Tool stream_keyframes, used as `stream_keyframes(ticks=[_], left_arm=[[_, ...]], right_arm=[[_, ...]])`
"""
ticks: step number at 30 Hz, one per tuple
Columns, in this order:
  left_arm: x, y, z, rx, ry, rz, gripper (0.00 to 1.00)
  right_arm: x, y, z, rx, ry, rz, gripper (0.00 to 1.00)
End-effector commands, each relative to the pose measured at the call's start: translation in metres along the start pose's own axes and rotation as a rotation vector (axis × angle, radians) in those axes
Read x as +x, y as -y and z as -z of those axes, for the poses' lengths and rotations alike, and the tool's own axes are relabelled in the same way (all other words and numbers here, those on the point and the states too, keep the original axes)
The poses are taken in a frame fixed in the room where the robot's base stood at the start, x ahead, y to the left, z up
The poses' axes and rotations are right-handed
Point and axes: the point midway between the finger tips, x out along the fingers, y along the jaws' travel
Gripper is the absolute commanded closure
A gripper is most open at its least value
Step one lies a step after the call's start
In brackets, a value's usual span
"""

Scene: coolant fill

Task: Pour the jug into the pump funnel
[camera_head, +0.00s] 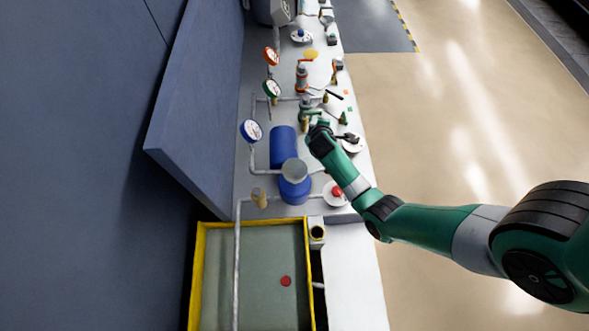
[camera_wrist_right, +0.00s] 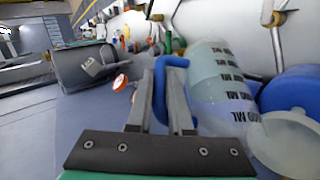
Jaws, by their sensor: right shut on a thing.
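In the right wrist view my right gripper (camera_wrist_right: 163,85) is shut on the blue handle of a clear jug (camera_wrist_right: 218,85). The jug has dark volume marks and a pale bluish tint. A pale grey round funnel (camera_head: 294,171) sits on top of the blue pump (camera_head: 294,191). A whitish funnel-like shape (camera_wrist_right: 288,145) and blue body (camera_wrist_right: 292,90) stand right of the jug in the wrist view. My left gripper is out of view.
A blue cylinder (camera_head: 283,147) lies behind the pump, with gauges (camera_head: 251,131) and grey pipes along the wall side. A yellow-rimmed basin (camera_head: 199,265) is in front. A red button on a white base (camera_head: 336,193) is right of the pump. Open floor lies right.

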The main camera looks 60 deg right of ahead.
Motion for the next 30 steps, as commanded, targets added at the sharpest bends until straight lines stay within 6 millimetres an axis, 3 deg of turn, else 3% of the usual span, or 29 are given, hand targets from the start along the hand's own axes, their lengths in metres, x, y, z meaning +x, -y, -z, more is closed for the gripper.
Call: stream_keyframes(ticks=[30], left_arm=[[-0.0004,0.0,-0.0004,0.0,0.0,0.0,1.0]], right_arm=[[-0.0093,-0.0075,0.0008,-0.033,0.027,-0.085,1.0]])
